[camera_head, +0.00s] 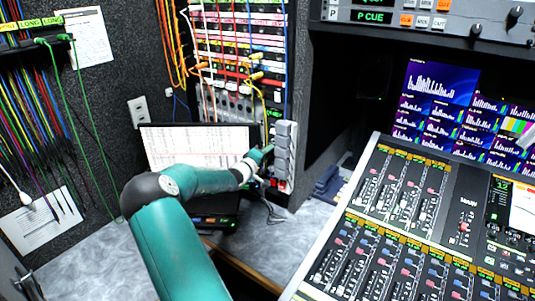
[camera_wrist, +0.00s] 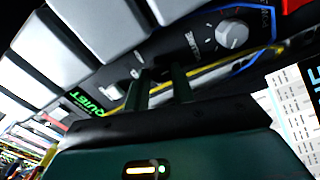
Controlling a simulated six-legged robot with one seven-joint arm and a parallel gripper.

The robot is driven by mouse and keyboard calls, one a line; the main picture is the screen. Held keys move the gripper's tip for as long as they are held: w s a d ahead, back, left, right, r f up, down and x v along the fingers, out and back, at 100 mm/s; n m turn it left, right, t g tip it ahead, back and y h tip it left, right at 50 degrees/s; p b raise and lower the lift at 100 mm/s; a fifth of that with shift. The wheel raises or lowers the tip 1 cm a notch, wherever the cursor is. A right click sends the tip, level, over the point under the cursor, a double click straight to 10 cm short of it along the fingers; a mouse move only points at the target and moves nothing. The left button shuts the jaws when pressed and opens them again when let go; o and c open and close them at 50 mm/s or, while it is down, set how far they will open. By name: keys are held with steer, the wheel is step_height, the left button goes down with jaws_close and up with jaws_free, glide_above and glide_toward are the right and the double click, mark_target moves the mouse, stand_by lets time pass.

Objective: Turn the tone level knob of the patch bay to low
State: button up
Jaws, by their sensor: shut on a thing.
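The patch bay (camera_head: 222,88) is an upright rack of coloured strips and cables in the head view. My gripper (camera_head: 266,152) is at the panel at its lower right, beside a column of grey blocks. In the wrist view the two dark fingers of my gripper (camera_wrist: 160,76) reach up to a dark panel (camera_wrist: 168,50) and stand a little apart. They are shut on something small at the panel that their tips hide. A round grey knob (camera_wrist: 232,34) with pale scale marks sits to their upper right, apart from them. I cannot tell which control is the tone level knob.
Large grey blocks (camera_wrist: 95,25) stand close to the fingers, and yellow and blue cables (camera_wrist: 210,73) pass near them. A laptop-like screen (camera_head: 200,143) is behind my arm. A mixing console (camera_head: 385,220) fills the right. Grey desk (camera_head: 85,268) is bare at lower left.

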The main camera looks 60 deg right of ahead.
steer(key=shift+n, duration=0.3)
steer(key=o, duration=1)
steer(key=shift+a, duration=0.1)
steer(key=a, duration=0.4)
steer(key=w+a, duration=0.1)
steer(key=a, duration=0.4)
steer(key=w+a, duration=0.1)
steer(key=a, duration=0.3)
steer(key=shift+a, duration=0.25)
steer(key=shift+w, duration=0.1)
